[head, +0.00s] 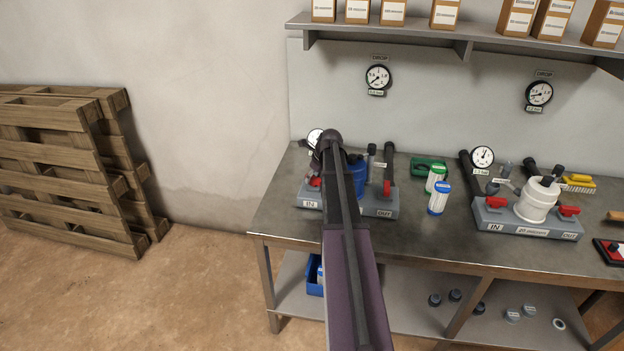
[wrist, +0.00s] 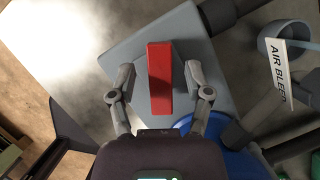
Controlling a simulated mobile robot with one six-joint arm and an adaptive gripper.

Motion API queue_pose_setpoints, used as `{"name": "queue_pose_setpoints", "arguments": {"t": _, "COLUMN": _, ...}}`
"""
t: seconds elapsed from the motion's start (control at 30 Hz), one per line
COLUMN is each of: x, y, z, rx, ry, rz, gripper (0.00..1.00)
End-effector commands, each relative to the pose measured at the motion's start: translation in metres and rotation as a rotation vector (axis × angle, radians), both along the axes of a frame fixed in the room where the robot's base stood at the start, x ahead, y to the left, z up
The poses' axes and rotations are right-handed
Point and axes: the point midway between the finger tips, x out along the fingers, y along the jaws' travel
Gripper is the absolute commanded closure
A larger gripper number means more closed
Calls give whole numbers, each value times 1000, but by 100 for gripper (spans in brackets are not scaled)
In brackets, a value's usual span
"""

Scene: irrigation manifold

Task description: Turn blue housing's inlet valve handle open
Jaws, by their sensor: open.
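The blue housing (head: 357,177) stands on a grey base (head: 379,207) at the left of the bench, partly hidden behind my arm. Its inlet valve handle (head: 315,181), red, shows beside my arm above the IN label. In the wrist view the red handle (wrist: 159,80) lies lengthwise up the picture over the grey block. My gripper (wrist: 160,74) is open, with one finger on each side of the handle and a gap on both sides. The blue housing (wrist: 235,160) also shows at lower right there. In the head view my arm hides my gripper.
The housing's outlet handle (head: 387,187) is also red. An AIR BLEED tag (wrist: 284,76) and dark pipes are right of the handle. A white housing (head: 537,200) stands farther right. Pallets (head: 70,165) lean left.

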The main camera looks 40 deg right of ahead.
Motion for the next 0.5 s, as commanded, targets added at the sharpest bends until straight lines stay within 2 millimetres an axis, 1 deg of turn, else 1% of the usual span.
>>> {"name": "queue_pose_setpoints", "arguments": {"t": 0.23, "x": 0, "y": 0, "z": 0, "rx": 0, "ry": 0, "rz": 0, "gripper": 36}}
{"name": "queue_pose_setpoints", "arguments": {"t": 0.27, "x": 0, "y": 0, "z": 0, "rx": 0, "ry": 0, "rz": 0, "gripper": 39}}
{"name": "queue_pose_setpoints", "arguments": {"t": 0.3, "x": 0, "y": 0, "z": 0, "rx": 0, "ry": 0, "rz": 0, "gripper": 51}}
{"name": "queue_pose_setpoints", "arguments": {"t": 0.37, "x": 0, "y": 0, "z": 0, "rx": 0, "ry": 0, "rz": 0, "gripper": 68}}
{"name": "queue_pose_setpoints", "arguments": {"t": 0.4, "x": 0, "y": 0, "z": 0, "rx": 0, "ry": 0, "rz": 0, "gripper": 80}}
{"name": "queue_pose_setpoints", "arguments": {"t": 0.47, "x": 0, "y": 0, "z": 0, "rx": 0, "ry": 0, "rz": 0, "gripper": 98}}
{"name": "queue_pose_setpoints", "arguments": {"t": 0.5, "x": 0, "y": 0, "z": 0, "rx": 0, "ry": 0, "rz": 0, "gripper": 100}}
